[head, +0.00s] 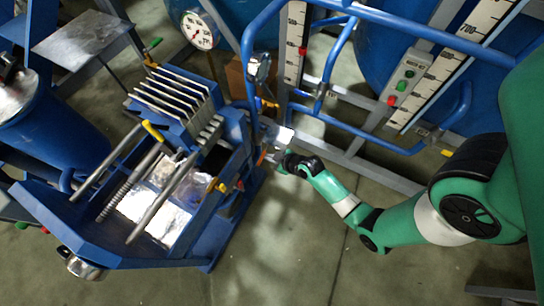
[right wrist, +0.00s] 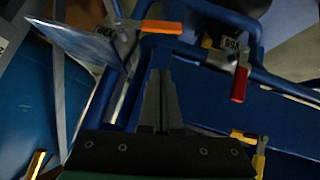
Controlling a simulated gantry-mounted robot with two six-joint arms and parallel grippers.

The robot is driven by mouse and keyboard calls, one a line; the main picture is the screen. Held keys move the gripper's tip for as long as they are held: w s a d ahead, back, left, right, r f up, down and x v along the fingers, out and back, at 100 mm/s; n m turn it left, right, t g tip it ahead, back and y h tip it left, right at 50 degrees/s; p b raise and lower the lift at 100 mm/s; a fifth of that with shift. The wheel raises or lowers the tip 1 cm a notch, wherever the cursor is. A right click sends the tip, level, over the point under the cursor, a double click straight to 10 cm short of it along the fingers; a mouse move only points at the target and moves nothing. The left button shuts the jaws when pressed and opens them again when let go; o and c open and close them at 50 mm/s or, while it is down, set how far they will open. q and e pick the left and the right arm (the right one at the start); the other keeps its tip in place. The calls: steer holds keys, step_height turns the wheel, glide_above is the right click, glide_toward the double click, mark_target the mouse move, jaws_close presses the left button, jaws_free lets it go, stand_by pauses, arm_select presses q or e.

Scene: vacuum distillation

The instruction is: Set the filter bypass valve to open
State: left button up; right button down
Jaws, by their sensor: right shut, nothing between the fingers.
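My right gripper (right wrist: 160,78) is shut and empty, its fingers together in the right wrist view. In the head view the right gripper (head: 276,158) is beside the blue frame right of the filter press. An orange valve handle (right wrist: 162,27) lies roughly level beyond the fingertips. A red valve handle (right wrist: 239,84) hangs upright to their right, apart from them. A yellow handle (right wrist: 250,138) is lower right. Small labels by the valves are unreadable, so I cannot tell which is the filter bypass valve. An orange handle (head: 262,157) shows near the gripper in the head view. My left gripper is out of view.
The filter press (head: 170,100) with its plates and rods stands left of my arm. Blue pipe rails (head: 330,125) and large blue tanks are behind. A round gauge (head: 199,31) is at the top. The concrete floor (head: 290,255) below my arm is clear.

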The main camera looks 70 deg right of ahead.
steer(key=b, duration=0.4)
glide_above(262, 157)
steer(key=a, duration=0.3)
step_height(262, 157, down, 5)
steer(key=f+b, duration=0.1)
steer(key=s+d+f+b, duration=0.1)
steer(key=f, duration=0.1)
steer(key=shift+d, duration=0.2)
steer(key=shift+a, duration=0.1)
